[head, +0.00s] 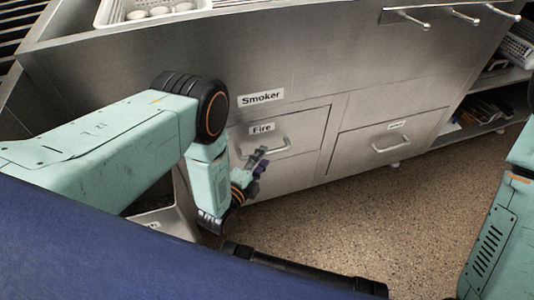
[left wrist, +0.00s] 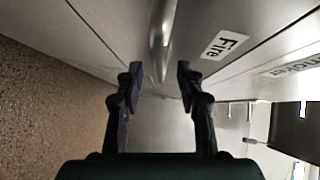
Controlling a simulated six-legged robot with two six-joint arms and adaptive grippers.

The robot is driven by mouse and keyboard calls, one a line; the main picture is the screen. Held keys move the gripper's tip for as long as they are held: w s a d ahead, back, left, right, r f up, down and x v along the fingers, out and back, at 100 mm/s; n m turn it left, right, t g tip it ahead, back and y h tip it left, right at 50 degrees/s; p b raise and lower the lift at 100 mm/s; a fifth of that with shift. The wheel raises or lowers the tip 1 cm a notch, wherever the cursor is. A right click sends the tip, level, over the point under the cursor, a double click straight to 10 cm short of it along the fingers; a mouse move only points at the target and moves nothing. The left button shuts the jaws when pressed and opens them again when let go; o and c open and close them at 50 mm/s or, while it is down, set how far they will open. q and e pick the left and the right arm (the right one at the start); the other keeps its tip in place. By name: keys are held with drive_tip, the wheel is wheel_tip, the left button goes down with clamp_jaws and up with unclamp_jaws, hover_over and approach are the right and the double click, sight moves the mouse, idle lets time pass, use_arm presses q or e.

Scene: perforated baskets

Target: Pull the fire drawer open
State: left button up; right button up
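The fire drawer (head: 302,126) is a steel front with a "Fire" label (head: 261,128), under the "Smoker" label. It looks flush with the cabinet. Its bar handle (head: 279,148) is partly hidden by my left gripper (head: 259,160). In the left wrist view my left gripper (left wrist: 160,68) is open, its two dark fingers on either side of the line of the handle (left wrist: 165,35). The handle runs between the fingertips, with a gap on each side; I cannot tell how deep it sits. My right gripper is out of view.
Another labelled drawer (head: 385,138) with a handle is to the right. Shelves (head: 490,110) with items stand at the far right. A white basket with cups (head: 150,10) is on the counter. The speckled floor (head: 360,215) before the drawers is clear.

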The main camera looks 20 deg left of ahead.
use_arm(q)
drive_tip(key=shift+b+x, duration=0.5)
drive_tip(key=shift+x, duration=1.3)
clamp_jaws()
